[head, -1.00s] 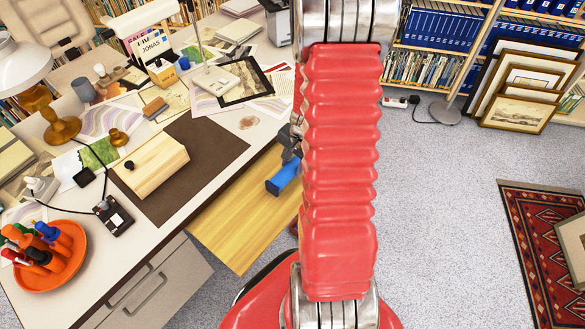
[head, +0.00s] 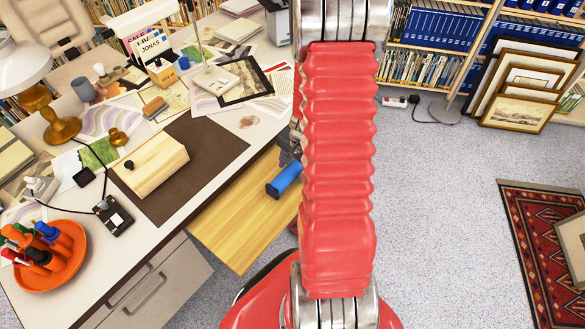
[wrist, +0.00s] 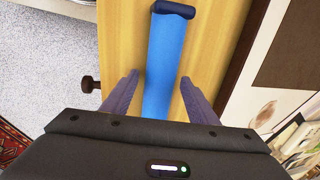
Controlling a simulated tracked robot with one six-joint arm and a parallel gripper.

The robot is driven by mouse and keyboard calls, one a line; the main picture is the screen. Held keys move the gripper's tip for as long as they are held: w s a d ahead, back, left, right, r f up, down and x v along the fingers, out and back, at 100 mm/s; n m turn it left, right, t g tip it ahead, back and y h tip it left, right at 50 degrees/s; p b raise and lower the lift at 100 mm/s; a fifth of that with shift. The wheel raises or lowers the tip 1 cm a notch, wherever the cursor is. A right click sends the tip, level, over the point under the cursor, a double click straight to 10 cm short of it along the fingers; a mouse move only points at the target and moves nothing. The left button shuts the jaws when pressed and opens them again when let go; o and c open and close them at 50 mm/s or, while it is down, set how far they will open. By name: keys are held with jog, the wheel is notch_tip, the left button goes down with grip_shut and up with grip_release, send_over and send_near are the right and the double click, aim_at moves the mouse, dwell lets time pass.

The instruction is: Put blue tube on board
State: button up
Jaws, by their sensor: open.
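The blue tube (head: 284,179) lies on the yellow wooden board (head: 225,225) that juts out from the desk's front side. In the wrist view the tube (wrist: 170,50) lies lengthwise with a dark blue cap (wrist: 173,9) at its far end. It appears to rest on the board (wrist: 122,45), clear of the edges that show. My gripper (wrist: 159,77) is open, with one finger on each side of the tube and visible gaps between. In the head view my gripper (head: 287,157) is partly hidden behind my red arm. The tube's near end is hidden under the gripper body.
The desk holds a wooden box (head: 152,165) on a brown mat (head: 205,150), an orange tray (head: 72,268) with several tubes, a lamp (head: 25,65) and papers. A dark knob (wrist: 88,84) sits at the board's edge. Open carpet lies to the right.

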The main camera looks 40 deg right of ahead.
jog(key=shift+r, duration=0.1)
notch_tip(320, 180, up, 12)
jog(key=s, duration=0.2)
jog(key=shift+s+d, duration=0.15)
dwell(0.5)
dwell(0.7)
jog(key=w+a+r+n+t, duration=0.1)
jog(key=w+a+r+n, duration=0.1)
jog(key=a+r+n, duration=0.8)
jog(key=s+a+r+n, duration=0.2)
jog(key=s+a+r, duration=0.1)
jog(key=a+r, duration=0.1)
jog(key=s+a+r+n+t, duration=0.1)
jog(key=s+a+r+n, duration=0.1)
jog(key=a, duration=0.5)
jog(key=s+a+r+n+t, duration=0.1)
jog(key=s+a+r+n, duration=0.1)
jog(key=a+r, duration=0.3)
jog(key=shift+s+a+r, duration=0.4)
jog(key=shift+s+a, duration=0.05)
jog(key=shift+s, duration=0.45)
jog(key=shift+c, duration=0.4)
